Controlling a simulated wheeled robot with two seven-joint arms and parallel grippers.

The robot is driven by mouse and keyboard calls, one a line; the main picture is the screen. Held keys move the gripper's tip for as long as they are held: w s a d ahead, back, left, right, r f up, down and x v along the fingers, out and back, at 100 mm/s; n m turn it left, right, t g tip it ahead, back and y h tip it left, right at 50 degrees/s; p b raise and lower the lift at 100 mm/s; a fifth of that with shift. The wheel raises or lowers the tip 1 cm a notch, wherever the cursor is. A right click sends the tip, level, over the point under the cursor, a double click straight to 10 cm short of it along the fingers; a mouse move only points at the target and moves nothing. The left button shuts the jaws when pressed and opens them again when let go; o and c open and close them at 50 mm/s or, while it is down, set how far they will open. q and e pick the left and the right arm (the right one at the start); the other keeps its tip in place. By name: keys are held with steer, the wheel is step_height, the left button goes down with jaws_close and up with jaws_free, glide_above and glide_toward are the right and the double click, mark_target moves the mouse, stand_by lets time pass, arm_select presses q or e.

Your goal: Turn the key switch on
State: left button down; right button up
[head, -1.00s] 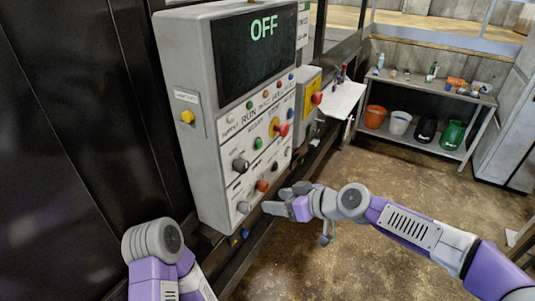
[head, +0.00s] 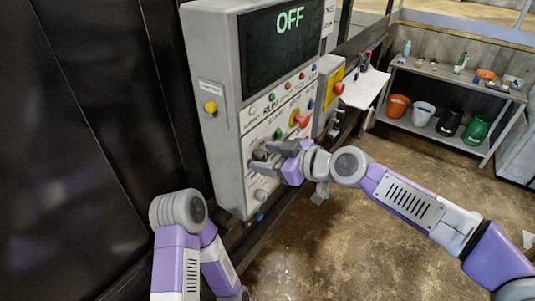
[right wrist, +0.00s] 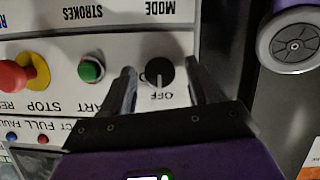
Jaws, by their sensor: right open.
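The grey control panel (head: 222,90) has a dark display (head: 285,42) reading OFF in green. A round black switch knob (right wrist: 160,71) with a pale line shows in the right wrist view, its line pointing toward the OFF label; I take it as the key switch. My right gripper (head: 263,157) is at the panel's lower front and open. In the right wrist view its two fingers (right wrist: 161,84) stand on either side of the knob, with gaps visible. The fingers partly hide the knob in the head view.
A green button (right wrist: 90,70) and a red stop button on yellow (right wrist: 14,75) sit beside the knob. A yellow button (head: 210,107) is on the panel's side. A shelf (head: 440,80) with buckets stands at the back right. Brown floor is clear.

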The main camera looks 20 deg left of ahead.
steer(key=shift+w+a, duration=0.1)
steer(key=shift+a, duration=0.05)
steer(key=shift+f, duration=0.1)
steer(key=c, duration=1)
steer(key=shift+c, duration=0.2)
steer(key=m+g+y+b, duration=0.1)
steer(key=m+g, duration=0.1)
steer(key=m, duration=0.1)
steer(key=shift+w+f+m, duration=0.1)
steer(key=shift+w+m, duration=0.05)
steer(key=shift+m, duration=0.25)
steer(key=m+g+y, duration=0.1)
steer(key=m, duration=0.1)
steer(key=m+g+b, duration=0.1)
steer(key=m, duration=0.1)
steer(key=shift+w+m+g+y+b, duration=0.1)
steer(key=shift+m+g+y+b, duration=0.2)
steer(key=shift+g+y, duration=0.1)
